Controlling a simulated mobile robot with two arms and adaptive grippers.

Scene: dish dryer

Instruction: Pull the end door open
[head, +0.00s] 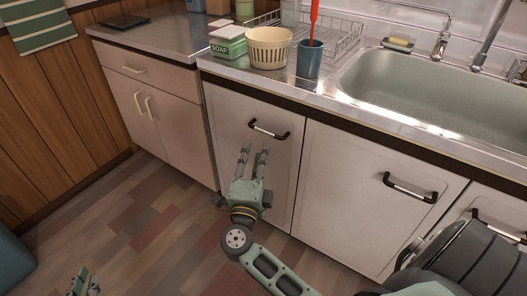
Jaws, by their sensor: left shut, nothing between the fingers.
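The end door (229,132) is the white cabinet door at the left end of the sink counter, and it is closed. Its dark-ended bar handle (270,129) is near the top. My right gripper (255,149) is in front of this door, just below and left of the handle as seen. Its two fingers point up and are apart, with nothing seen between them. No contact with the handle is visible. My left gripper (83,277) is at the bottom left edge over the floor, shut and empty, with most of its arm out of view.
A second closed door (360,200) with a similar handle is to the right. A separate cabinet (155,105) stands at the left. A soap box (229,45), a cream basket (269,48) and a blue cup (309,60) stand on the counter. The floor left of my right arm is clear.

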